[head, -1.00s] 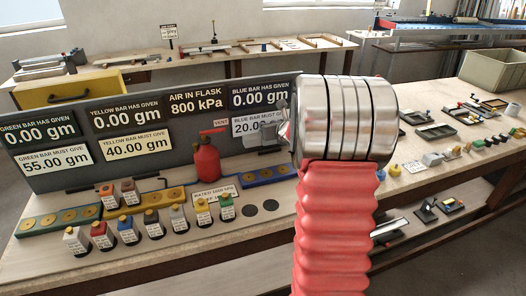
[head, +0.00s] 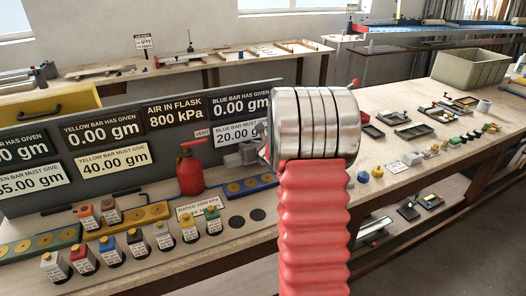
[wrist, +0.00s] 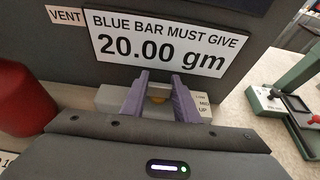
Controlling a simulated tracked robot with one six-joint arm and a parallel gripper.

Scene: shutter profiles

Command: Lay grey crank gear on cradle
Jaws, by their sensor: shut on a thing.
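I cannot pick out the grey crank gear or the cradle with certainty in either view.
A red flask (head: 190,170) stands left of the grey block. Several small coloured-capped bottles (head: 138,243) line the bench front. Dark trays (head: 414,131) and a beige bin (head: 470,69) are on the right. A back bench (head: 225,62) holds metal parts and a small sign (head: 143,42).

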